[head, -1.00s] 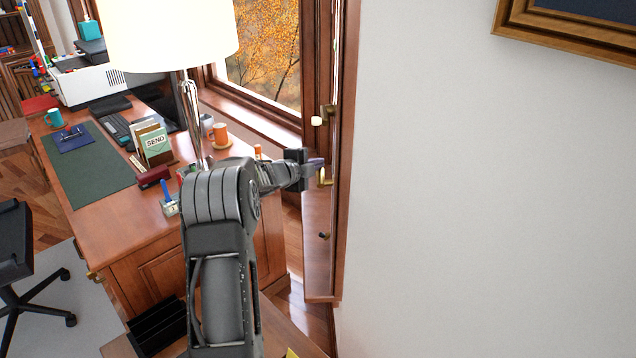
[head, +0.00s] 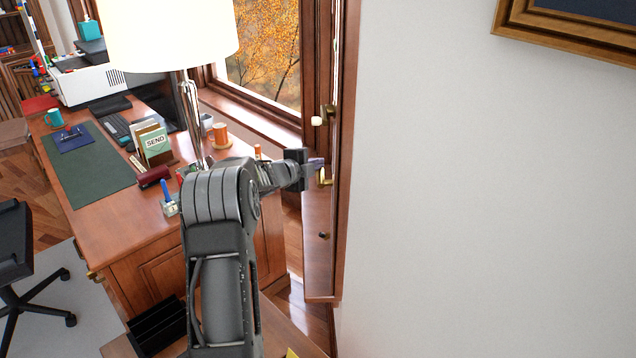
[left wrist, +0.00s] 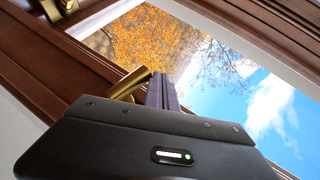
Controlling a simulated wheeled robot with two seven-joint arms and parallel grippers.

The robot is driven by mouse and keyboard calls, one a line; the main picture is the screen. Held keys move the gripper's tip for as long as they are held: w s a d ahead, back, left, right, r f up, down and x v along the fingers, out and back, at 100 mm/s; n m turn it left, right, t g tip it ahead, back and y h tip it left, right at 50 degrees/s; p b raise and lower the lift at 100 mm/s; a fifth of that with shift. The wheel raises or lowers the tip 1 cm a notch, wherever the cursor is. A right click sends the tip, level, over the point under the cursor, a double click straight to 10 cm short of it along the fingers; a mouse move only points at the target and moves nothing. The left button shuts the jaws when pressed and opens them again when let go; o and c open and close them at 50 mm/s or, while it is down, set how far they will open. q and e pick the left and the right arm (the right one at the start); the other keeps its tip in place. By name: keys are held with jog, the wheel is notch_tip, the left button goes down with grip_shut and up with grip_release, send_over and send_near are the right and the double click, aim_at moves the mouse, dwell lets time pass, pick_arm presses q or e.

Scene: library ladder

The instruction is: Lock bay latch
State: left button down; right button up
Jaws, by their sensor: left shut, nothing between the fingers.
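The bay latch is a small brass handle (head: 325,176) on the wooden window frame, right of centre in the head view. In the left wrist view the brass handle (left wrist: 130,82) slants up beside my finger. My left gripper (head: 315,165) is shut and empty, its fingertips right at the handle in the head view. In the left wrist view the gripper (left wrist: 161,90) shows its fingers together, next to the handle's end; whether they touch I cannot tell. My right gripper is in neither view.
A second brass fitting with a pale knob (head: 317,121) sits higher on the frame. A lamp (head: 168,35) stands on the desk (head: 105,215) behind my left arm.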

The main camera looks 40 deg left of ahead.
pick_arm(q)
jog(key=b+v, duration=0.2)
jog(key=v, duration=0.5)
jog(key=shift+s, duration=0.4)
jog(key=shift+d, duration=0.1)
